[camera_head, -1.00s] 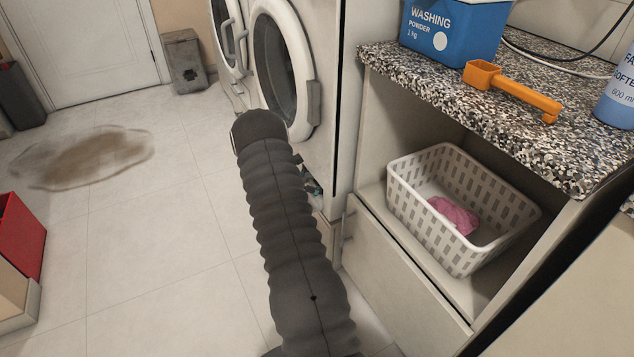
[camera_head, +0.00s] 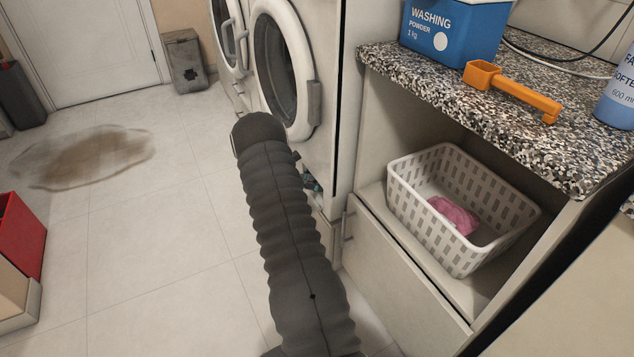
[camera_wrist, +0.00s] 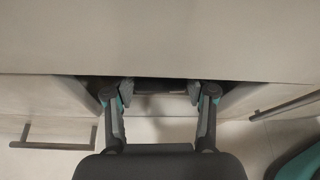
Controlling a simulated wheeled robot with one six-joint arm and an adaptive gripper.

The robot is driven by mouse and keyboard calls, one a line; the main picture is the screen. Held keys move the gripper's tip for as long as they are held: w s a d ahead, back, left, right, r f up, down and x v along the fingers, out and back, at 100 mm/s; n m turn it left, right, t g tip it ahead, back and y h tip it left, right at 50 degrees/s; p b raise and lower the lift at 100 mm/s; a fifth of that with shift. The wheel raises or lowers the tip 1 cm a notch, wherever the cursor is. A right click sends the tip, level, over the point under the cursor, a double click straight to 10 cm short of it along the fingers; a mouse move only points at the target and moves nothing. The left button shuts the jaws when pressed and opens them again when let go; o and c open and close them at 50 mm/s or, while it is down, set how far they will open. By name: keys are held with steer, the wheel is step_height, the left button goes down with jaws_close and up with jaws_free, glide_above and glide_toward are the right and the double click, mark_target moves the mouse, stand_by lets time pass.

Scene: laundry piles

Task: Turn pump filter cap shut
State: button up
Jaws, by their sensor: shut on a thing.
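In the wrist view my gripper (camera_wrist: 160,90) reaches up to a dark recess under the washing machine's pale front panel (camera_wrist: 160,40). Its two fingertips are apart, one on each side of a small grey piece, the pump filter cap (camera_wrist: 160,87). The gripper is shut on it. The upper part of the cap is hidden in shadow under the panel, so its turn angle cannot be read. In the head view my dark ribbed arm covers the cap and nearly all of the gripper. The washing machine (camera_head: 325,150) stands just beyond the arm.
A cabinet with a speckled counter (camera_head: 500,110) stands close on the right, with a white basket (camera_head: 405,205) holding pink cloth. Washing powder (camera_head: 450,30) and an orange scoop (camera_head: 525,97) lie on top. A brown puddle (camera_head: 95,160) and open floor are left.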

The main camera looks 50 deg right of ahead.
steer(key=shift+w+d+f+n+g, duration=0.1)
steer(key=shift+n+g, duration=0.4)
steer(key=shift+n, duration=0.25)
steer(key=shift+w+n+g, duration=0.1)
steer(key=shift+n+g, duration=0.4)
steer(key=shift+n, duration=0.25)
steer(key=o, duration=1.2)
